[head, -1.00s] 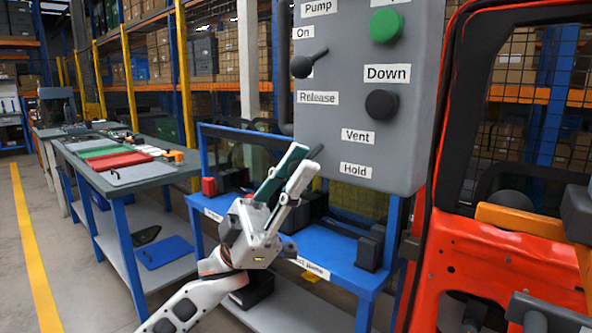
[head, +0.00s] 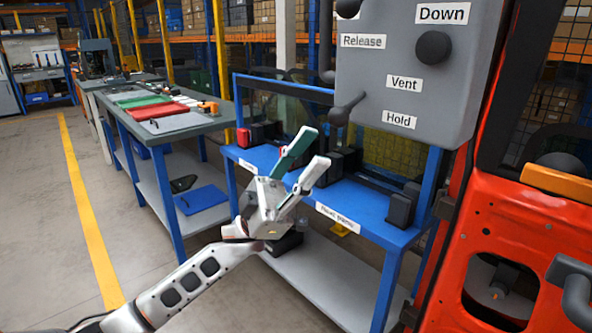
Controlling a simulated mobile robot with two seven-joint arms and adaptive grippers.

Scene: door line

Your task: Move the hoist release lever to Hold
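The grey control panel (head: 395,75) is at the upper right, cut off by the top edge. A dark lever (head: 346,108) sits at its lower left, between the Release label (head: 363,41) above and the Hold label (head: 399,120) to its right. Its handle slants up and right from the round hub. The hub of another dark lever (head: 347,9) is cut off at the top. My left gripper (head: 315,147) is open and empty, its two fingers spread below and left of the lower lever, with no visible contact. My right gripper is out of view.
A blue bench (head: 365,212) with black boxes stands under the panel. A red door frame (head: 500,225) is close on the right. A long grey table (head: 180,122) with coloured mats runs back on the left. The floor (head: 50,215) at left is clear.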

